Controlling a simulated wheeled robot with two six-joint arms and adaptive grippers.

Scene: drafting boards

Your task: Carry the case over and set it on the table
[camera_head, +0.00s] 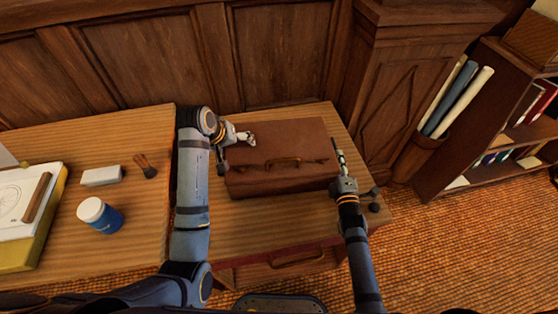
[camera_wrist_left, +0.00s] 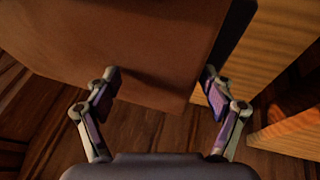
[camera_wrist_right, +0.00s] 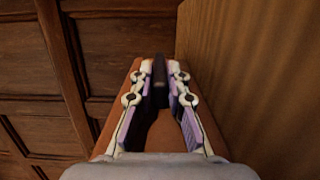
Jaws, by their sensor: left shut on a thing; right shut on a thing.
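The brown case (camera_head: 279,147) lies flat over the right-hand wooden table (camera_head: 250,229), its handle side facing me. I cannot tell whether it touches the top. My left gripper (camera_head: 245,138) is at the case's left end; in the left wrist view its fingers (camera_wrist_left: 160,90) stand wide on both sides of the case (camera_wrist_left: 130,45), shut on it. My right gripper (camera_head: 342,165) is at the right end; in the right wrist view its fingers (camera_wrist_right: 160,90) are shut on the case (camera_wrist_right: 165,130). The contact points are partly hidden.
On the left desk (camera_head: 125,225) are a blue jar (camera_head: 103,218), a white block (camera_head: 101,176), a brush (camera_head: 146,166) and a drawing board (camera_head: 35,245). Wood panelling (camera_head: 140,60) stands behind. A bin of paper rolls (camera_head: 455,98) and a bookshelf (camera_head: 475,175) are at the right.

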